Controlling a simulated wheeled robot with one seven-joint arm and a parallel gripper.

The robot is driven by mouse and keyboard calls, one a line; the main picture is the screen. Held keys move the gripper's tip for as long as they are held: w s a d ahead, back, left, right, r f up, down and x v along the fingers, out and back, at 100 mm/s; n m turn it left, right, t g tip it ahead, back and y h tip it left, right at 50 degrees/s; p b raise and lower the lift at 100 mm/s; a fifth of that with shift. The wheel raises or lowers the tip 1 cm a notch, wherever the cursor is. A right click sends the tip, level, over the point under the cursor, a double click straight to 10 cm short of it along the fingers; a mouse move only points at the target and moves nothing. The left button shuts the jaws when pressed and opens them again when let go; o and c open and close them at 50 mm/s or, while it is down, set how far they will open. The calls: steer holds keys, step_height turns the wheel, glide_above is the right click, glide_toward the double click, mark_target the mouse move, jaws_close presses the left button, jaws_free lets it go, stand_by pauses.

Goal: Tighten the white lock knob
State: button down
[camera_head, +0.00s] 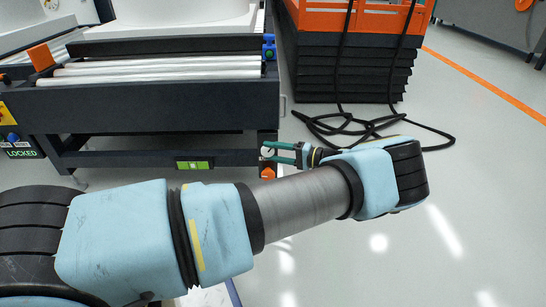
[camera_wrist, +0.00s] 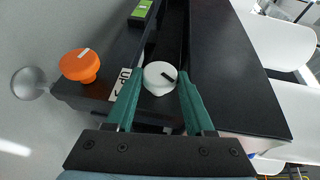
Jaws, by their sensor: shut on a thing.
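The white lock knob (camera_wrist: 158,80) is round, with a short dark mark on its top, and sits on the dark frame of the roller bench. In the wrist view my gripper (camera_wrist: 159,84) has its two green fingers on either side of the knob, shut on it. In the head view my gripper (camera_head: 272,152) reaches the bench's right end from the right, and the white knob (camera_head: 266,151) shows only as a small patch at its fingertips. The knob's underside is hidden.
An orange knob (camera_wrist: 80,65) sits beside the white one, with an "UP" label (camera_wrist: 121,84) between them. A green-lit box (camera_head: 195,165) is on the lower rail. Black cables (camera_head: 370,128) lie on the floor before an orange-topped lift (camera_head: 355,55). Floor at right is clear.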

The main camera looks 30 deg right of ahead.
steer(key=shift+f+t+y+b, duration=0.2)
steer(key=shift+t+y+b, duration=0.1)
steer(key=shift+y+b, duration=0.2)
steer(key=shift+m+t, duration=0.3)
steer(key=shift+c, duration=1.3)
jaws_free()
steer(key=p+v, duration=0.1)
steer(key=v, duration=0.9)
steer(key=shift+s+d+p, duration=0.3)
steer(key=shift+p, duration=0.1)
